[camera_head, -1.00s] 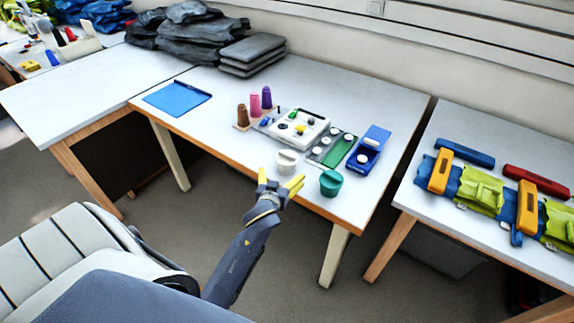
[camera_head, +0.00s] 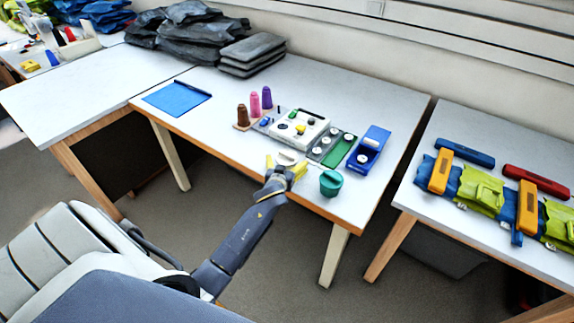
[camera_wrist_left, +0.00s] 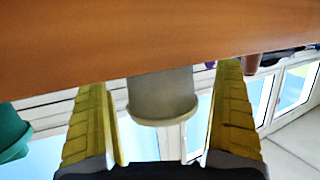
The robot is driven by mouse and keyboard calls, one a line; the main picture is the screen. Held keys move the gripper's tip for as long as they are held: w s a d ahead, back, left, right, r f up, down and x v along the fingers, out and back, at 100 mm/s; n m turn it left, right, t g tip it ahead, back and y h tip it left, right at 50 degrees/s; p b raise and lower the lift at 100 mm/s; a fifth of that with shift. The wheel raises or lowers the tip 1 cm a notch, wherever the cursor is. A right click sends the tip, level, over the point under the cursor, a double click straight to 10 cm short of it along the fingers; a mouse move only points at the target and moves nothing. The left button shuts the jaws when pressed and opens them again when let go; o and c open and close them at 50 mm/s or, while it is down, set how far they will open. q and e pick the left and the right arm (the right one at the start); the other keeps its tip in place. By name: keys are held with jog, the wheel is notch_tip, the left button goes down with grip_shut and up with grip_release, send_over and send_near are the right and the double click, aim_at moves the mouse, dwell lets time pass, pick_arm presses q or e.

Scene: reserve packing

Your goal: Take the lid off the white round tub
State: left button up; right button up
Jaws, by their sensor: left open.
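The white round tub (camera_head: 287,155) stands near the front edge of the middle table, its lower part hidden by my gripper in the head view. In the left wrist view the pale tub (camera_wrist_left: 162,97) shows between the two yellow fingers, with a gap on each side. My left gripper (camera_head: 286,166) is open, its fingers pointing at the tub from the front side of the table. I cannot tell the lid's seam apart from the body. My right gripper is not in view.
A teal tub (camera_head: 331,183) stands close by on the right, also at the left wrist view's edge (camera_wrist_left: 12,135). Behind are a white device (camera_head: 300,127), a green-and-grey tray (camera_head: 340,150) and a blue box (camera_head: 370,148). The table's front-left area is clear.

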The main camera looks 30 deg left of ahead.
pick_arm(q)
jog(key=shift+w+a, duration=0.1)
jog(key=shift+w, duration=0.1)
jog(key=c, duration=1.5)
